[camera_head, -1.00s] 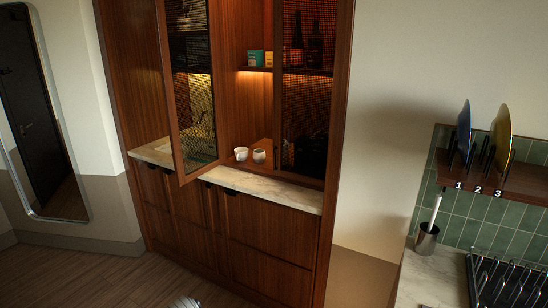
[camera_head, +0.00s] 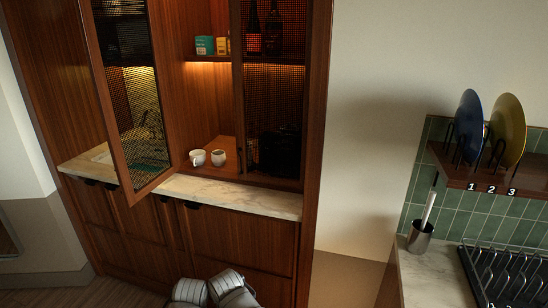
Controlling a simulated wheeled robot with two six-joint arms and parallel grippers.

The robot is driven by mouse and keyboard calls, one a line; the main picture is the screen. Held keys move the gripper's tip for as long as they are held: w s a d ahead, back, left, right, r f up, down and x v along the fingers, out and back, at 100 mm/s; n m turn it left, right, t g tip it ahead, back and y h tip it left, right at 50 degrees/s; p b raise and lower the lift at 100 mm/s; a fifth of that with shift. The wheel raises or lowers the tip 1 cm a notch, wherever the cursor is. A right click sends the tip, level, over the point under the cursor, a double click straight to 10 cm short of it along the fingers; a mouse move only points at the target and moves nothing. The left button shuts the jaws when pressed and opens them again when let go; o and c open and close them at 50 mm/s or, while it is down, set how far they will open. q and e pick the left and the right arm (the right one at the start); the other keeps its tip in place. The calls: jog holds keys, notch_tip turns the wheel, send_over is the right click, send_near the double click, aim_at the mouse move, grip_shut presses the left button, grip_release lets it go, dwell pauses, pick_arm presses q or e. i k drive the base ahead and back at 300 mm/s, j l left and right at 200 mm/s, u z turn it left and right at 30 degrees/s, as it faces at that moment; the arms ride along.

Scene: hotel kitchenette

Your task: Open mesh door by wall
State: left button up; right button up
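The wooden cabinet has two mesh doors in view. The right mesh door (camera_head: 277,112), on the side by the white wall, looks shut, with dark bottles and a dark appliance showing dimly behind it. The left mesh door (camera_head: 137,105) stands open, swung out over the counter. Between them the cabinet's inside is open to view. Pale grey rounded parts of my own arm show at the bottom centre, below the counter and in front of the lower cabinets. Neither gripper's fingers are in view.
Two white cups (camera_head: 197,158) (camera_head: 218,158) stand inside the cabinet, near the marble counter (camera_head: 235,196). Small boxes (camera_head: 205,45) sit on the lit shelf. At right are a plate rack (camera_head: 510,185), a utensil holder (camera_head: 420,237) and a dish rack (camera_head: 505,280).

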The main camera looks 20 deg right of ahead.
aim_at(234, 6)
jog(key=i+j+z, duration=0.1)
jog(key=i+z, duration=0.25)
jog(key=i+j+z, duration=0.15)
jog(key=i+z, duration=0.2)
jog(key=i+j+z, duration=0.35)
jog(key=k+l, duration=0.1)
